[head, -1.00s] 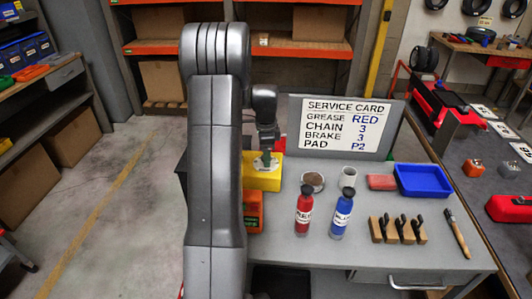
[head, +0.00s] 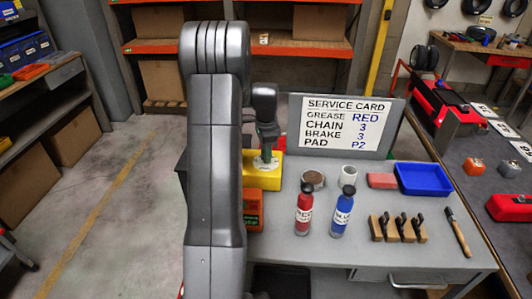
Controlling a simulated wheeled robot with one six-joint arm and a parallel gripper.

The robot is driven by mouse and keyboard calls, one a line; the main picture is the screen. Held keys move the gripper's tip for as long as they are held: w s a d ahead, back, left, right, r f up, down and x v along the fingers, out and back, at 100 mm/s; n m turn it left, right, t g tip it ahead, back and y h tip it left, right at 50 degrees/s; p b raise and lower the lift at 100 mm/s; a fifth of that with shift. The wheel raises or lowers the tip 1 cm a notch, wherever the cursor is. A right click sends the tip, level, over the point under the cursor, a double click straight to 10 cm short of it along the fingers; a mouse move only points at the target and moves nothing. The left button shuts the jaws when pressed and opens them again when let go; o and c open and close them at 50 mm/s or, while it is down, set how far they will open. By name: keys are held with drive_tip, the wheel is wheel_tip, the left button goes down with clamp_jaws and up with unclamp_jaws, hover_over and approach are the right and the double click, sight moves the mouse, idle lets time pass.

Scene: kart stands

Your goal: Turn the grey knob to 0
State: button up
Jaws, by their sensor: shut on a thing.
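A yellow box (head: 249,180) stands on the grey bench, partly behind my arm. A pale round dial face (head: 266,163) is on its top. My gripper (head: 267,154) points down onto this dial, with its fingers shut on the grey knob at the dial's middle. The knob itself is mostly hidden by the fingers, and the dial's marks are too small to read.
An orange device (head: 253,209) stands in front of the yellow box. A red bottle (head: 303,212), a blue bottle (head: 342,214), a white cup (head: 348,175) and a blue tray (head: 424,180) are to the right. The service card (head: 340,128) stands behind.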

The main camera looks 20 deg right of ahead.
drive_tip(key=n+b, duration=0.1)
drive_tip(key=n, duration=1.2)
drive_tip(key=shift+n, duration=0.4)
idle(0.4)
drive_tip(key=o, duration=1)
drive_tip(key=shift+r+b, duration=0.1)
drive_tip(key=shift+b, duration=0.2)
wheel_tip(320, 180, up, 14)
drive_tip(key=b, duration=0.1)
drive_tip(key=shift+f, duration=0.3)
